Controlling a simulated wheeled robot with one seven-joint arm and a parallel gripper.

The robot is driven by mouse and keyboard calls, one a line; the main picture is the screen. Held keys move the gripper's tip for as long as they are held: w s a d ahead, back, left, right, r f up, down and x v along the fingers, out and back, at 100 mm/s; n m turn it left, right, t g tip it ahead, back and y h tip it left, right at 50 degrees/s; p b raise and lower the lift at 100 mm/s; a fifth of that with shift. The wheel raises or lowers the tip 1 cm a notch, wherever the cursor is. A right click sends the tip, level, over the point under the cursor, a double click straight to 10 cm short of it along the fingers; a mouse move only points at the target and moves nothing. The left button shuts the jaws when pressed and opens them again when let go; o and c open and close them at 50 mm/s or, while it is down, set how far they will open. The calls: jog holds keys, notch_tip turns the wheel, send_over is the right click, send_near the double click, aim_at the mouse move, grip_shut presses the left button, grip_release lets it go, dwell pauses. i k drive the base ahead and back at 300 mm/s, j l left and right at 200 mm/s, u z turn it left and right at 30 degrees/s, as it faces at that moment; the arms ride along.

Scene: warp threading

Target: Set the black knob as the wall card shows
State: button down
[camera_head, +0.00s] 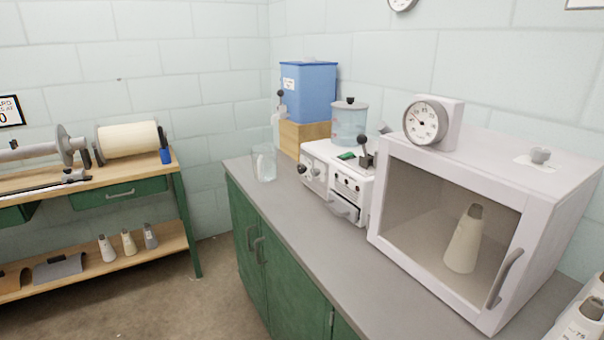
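A white bench device (328,158) stands on the grey counter. A small dark round knob (303,169) sits at the left end of its front; I cannot read its setting from here. A black ball-topped lever (363,150) stands on the device's right part, and several small dark controls show on its front. A framed card (10,112) hangs on the wall at the far left. It is cut off by the picture edge; a large "0" shows, and the rest is too small to read. My gripper is not in view.
The grey counter (285,213) has bare room in front of the device. A glass beaker (264,165) stands left of it, a white glass-fronted cabinet (480,200) with a cone inside right of it. A wooden bench (177,162) stands left; the floor (180,290) between is clear.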

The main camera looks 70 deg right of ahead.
aim_at(301, 168)
jog(key=z, duration=0.35)
jog(key=i+l+z, duration=0.2)
jog(key=z, duration=0.25)
jog(key=i+z, duration=0.45)
jog(key=i+l, duration=0.1)
jog(key=i, duration=0.7)
